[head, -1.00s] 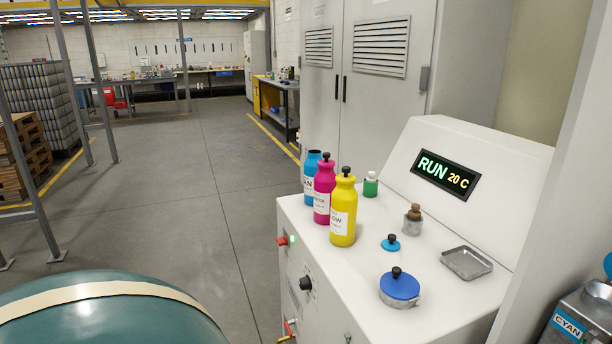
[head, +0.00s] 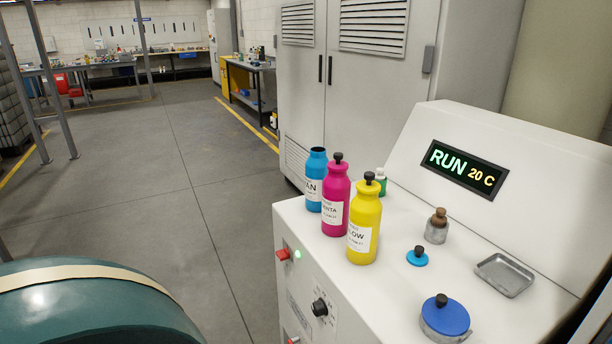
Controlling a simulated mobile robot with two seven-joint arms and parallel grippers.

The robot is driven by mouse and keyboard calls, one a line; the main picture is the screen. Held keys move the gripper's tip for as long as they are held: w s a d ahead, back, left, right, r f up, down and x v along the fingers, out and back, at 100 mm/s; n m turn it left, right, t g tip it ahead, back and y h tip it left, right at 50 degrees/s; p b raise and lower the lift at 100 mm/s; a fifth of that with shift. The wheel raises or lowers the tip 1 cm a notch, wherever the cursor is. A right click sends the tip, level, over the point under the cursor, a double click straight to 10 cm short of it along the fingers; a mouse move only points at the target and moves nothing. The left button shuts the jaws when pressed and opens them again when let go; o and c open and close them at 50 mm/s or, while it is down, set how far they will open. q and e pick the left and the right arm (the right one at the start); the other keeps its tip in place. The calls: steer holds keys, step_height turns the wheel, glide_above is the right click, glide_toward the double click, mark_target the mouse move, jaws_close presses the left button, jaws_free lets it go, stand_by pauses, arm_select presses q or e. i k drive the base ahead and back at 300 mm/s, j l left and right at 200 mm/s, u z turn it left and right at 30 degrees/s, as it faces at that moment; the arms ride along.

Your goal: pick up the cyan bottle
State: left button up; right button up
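The cyan bottle (head: 314,176) stands upright on the white machine top, at the left end of a row of bottles. Its mouth looks open, with no black stopper on it, and its label is partly hidden by the magenta bottle (head: 335,199) in front of it. The yellow bottle (head: 364,226) stands nearest to me in the row. Both the magenta and yellow bottles have black stoppers. Neither of my grippers shows in the head view.
The machine top (head: 400,275) also holds a blue-lidded pot (head: 445,318), a small cyan lid (head: 417,257) with a black knob, a brown-stoppered jar (head: 436,228), a green-labelled jar (head: 380,182) and a metal tray (head: 504,274). A display (head: 466,168) reads RUN 20 C. Open floor lies left.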

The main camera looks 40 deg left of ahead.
mark_target(316, 170)
steer(key=i+j, duration=0.1)
steer(key=j, duration=0.6)
steer(key=i+j, duration=0.1)
steer(key=j, duration=0.55)
steer(key=i+j, duration=0.1)
steer(key=j, duration=0.6)
